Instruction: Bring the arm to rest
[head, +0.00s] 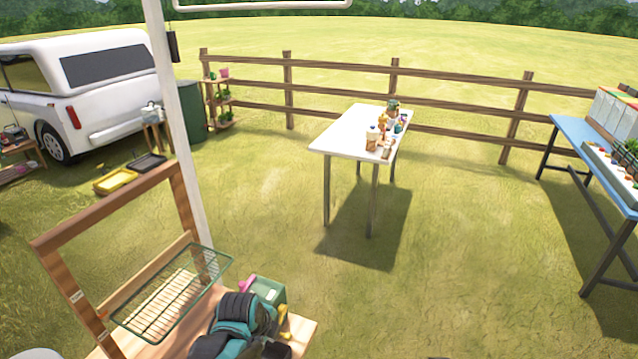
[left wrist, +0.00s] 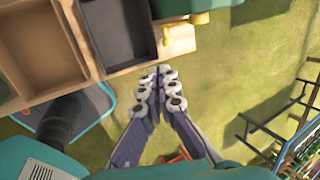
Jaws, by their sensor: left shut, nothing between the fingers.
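My left gripper (left wrist: 163,73) shows in the left wrist view with its two fingers close together and nothing between them. Its tips are beside the edge of a wooden stand (left wrist: 125,72) that carries a brown tray and a dark tray (left wrist: 122,35). I cannot tell whether the tips touch the edge. In the head view a teal and black part of my arm is at the bottom, over the wooden stand (head: 304,327); its fingers cannot be made out there. My right gripper is in neither view.
A green box (head: 264,290) and a green wire basket (head: 175,295) are close to my arm. A white table (head: 345,128) with small items stands ahead, and a blue table (head: 580,143) at the right. A wooden fence (head: 455,88) runs behind. The grass between is clear.

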